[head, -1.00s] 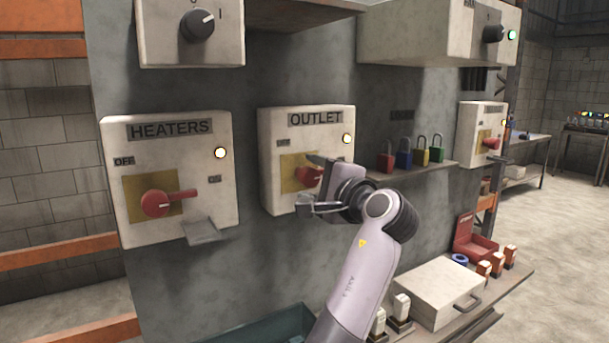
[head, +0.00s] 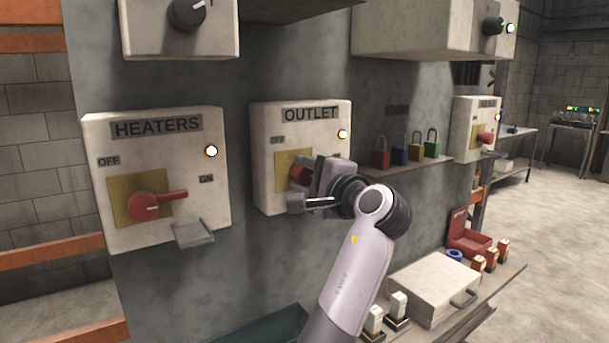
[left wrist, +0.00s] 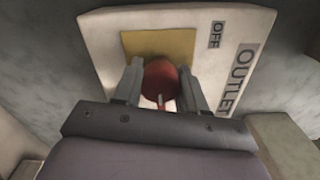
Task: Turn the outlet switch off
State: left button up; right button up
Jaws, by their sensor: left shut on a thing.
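The OUTLET box (head: 262,190) is pale, with an OFF label, a yellow plate (head: 284,160) and a lit lamp (head: 343,134). Its red switch (head: 299,174) is partly hidden behind my left gripper (head: 318,180) in the head view. In the left wrist view, the red switch (left wrist: 160,78) sits between the two fingers of my left gripper (left wrist: 160,84), which is shut on it. The switch's narrow lever part points toward the bottom of that view, away from the OFF label (left wrist: 216,35). My right gripper is not in view.
The HEATERS box (head: 200,165), with a red lever (head: 150,205), is to the left. A shelf with coloured padlocks (head: 400,152) is to the right. Below is a ledge with a pale case (head: 425,288). Control boxes (head: 410,35) hang above.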

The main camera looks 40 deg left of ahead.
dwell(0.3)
pick_arm(q)
jog(key=n+b, duration=0.2)
jog(key=n, duration=0.2)
jog(key=shift+f+b, duration=0.15)
jog(key=shift+b, duration=0.15)
jog(key=n+b, duration=0.3)
jog(key=n, duration=0.3)
jog(key=shift+b, duration=0.4)
jog(key=n+b, duration=0.3)
jog(key=n, duration=0.3)
jog(key=shift+n+b, duration=0.4)
jog(key=shift+n, duration=0.5)
jog(key=o, duration=1.1)
jog(key=shift+c, duration=0.2)
jog(key=shift+d, duration=0.1)
